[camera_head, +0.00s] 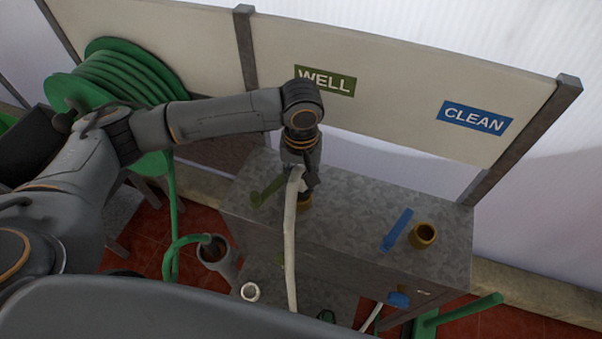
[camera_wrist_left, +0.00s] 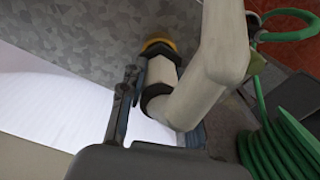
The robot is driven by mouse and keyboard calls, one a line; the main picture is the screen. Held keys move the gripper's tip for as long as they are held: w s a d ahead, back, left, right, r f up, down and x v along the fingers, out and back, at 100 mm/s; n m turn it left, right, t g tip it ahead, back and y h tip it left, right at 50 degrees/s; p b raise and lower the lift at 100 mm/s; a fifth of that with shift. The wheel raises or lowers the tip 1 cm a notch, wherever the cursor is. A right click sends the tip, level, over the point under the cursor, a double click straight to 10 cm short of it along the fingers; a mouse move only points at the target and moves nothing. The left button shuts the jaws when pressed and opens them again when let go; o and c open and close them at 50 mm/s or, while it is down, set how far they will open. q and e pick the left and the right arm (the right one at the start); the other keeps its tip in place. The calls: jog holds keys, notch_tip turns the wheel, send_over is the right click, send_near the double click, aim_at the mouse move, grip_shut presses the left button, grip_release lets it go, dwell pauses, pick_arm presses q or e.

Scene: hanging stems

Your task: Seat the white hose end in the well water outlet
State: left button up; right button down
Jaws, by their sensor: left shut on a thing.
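My left gripper (camera_head: 300,184) is shut on the white hose (camera_head: 290,240) near its end, above the grey metal cabinet top. The hose hangs down over the cabinet's front. In the left wrist view the white hose (camera_wrist_left: 218,60) bends beside my gripper, and its end has a dark collar. The brass well water outlet (camera_head: 305,202) is just below the gripper, under the green WELL sign (camera_head: 325,81). It shows in the left wrist view as a yellow ring (camera_wrist_left: 158,43) at the hose end. I cannot tell whether the end is inside or only against it. My right gripper is out of view.
A second brass outlet (camera_head: 423,235) with a blue lever (camera_head: 396,230) stands to the right under the CLEAN sign (camera_head: 474,119). A green lever (camera_head: 268,190) lies left of the well outlet. A green hose reel (camera_head: 115,75) is at the left. A grey tube (camera_head: 217,259) stands in front.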

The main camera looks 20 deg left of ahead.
pick_arm(q)
jog(key=shift+f, duration=1.1)
jog(key=shift+f, duration=0.25)
jog(key=o, duration=1.2)
jog(key=shift+o, duration=0.2)
notch_tip(320, 180, up, 12)
